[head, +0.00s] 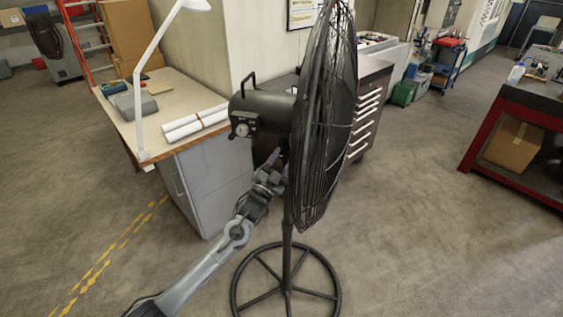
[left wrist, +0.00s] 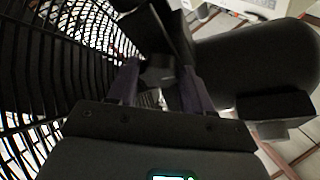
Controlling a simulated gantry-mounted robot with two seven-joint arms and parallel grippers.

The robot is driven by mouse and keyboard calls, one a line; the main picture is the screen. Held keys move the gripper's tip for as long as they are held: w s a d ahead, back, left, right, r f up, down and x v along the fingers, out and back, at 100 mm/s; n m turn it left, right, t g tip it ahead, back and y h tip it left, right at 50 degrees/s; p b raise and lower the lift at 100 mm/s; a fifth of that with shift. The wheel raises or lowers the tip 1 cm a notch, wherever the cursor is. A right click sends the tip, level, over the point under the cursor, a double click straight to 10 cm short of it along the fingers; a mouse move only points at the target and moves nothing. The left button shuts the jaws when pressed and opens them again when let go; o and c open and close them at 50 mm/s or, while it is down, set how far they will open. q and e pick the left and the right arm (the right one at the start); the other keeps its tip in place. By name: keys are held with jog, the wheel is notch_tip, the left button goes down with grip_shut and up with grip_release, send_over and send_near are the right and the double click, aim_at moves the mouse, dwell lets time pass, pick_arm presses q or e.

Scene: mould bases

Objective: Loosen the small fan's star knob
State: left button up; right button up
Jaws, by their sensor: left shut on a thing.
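The black pedestal fan (head: 327,120) stands upright in the middle of the head view, its cage facing right. Its motor housing (head: 268,112) is behind the cage, on the left. My left gripper (head: 276,163) reaches up from the lower left to just below the housing, beside the pole (head: 287,235). In the left wrist view, the two purple-tinted fingers of my left gripper (left wrist: 160,88) are closed on the dark star knob (left wrist: 158,70). The knob's lobes are dark and partly hidden, so its turn cannot be told. The right gripper is not in view.
The fan's round base ring (head: 237,290) rests on the floor. The wire cage (left wrist: 40,90) runs close along the left of my left gripper. A desk (head: 180,95) with a lamp and paper rolls stands behind left. Open floor (head: 430,240) lies to the right.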

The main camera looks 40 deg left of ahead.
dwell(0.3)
pick_arm(q)
jog(key=o, duration=1)
jog(key=shift+o, duration=0.2)
